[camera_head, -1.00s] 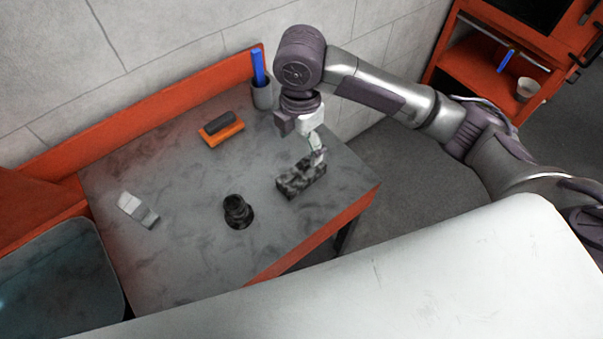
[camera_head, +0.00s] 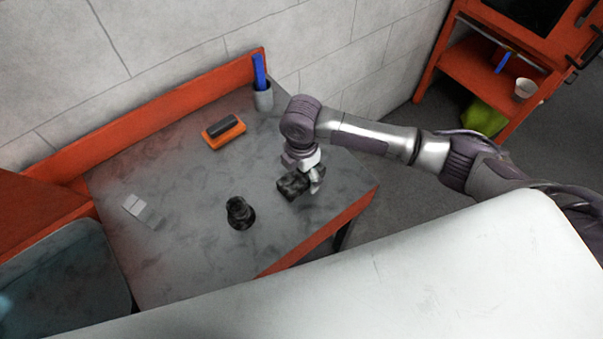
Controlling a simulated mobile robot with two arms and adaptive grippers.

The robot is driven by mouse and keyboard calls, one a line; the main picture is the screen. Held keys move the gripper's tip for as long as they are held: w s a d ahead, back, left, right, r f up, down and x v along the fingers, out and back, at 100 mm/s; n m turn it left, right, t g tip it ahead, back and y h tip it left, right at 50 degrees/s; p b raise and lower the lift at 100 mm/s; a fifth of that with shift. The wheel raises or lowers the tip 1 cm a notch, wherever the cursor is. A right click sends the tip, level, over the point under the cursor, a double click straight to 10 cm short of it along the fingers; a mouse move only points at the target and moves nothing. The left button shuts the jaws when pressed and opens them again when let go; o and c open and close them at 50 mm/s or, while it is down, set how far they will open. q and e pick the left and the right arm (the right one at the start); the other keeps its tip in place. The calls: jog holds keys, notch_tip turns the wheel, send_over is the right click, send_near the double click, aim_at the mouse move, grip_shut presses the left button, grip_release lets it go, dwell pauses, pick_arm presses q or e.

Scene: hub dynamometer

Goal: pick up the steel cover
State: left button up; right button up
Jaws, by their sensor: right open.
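A dark, mottled metallic block (camera_head: 292,186) lies near the right end of the grey workbench top. It looks like the steel cover, though I cannot be sure from its look alone. My right gripper (camera_head: 316,182) points down at the block's right end. It is open, and its light fingers overlap the block in the picture. I cannot tell whether they touch it, and the gripper hides part of the block. My left gripper is not in view.
A black stepped round part (camera_head: 239,213) stands left of the block. A light grey piece (camera_head: 142,211) lies further left. An orange-and-dark brush-like block (camera_head: 223,131) and a grey cup (camera_head: 263,96) with blue sticks are at the back. Bare bench (camera_head: 185,180) lies between.

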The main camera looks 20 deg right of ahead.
jog(key=shift+f, duration=0.35)
jog(key=c, duration=1.5)
jog(key=shift+r, duration=0.1)
jog(key=shift+c, duration=0.4)
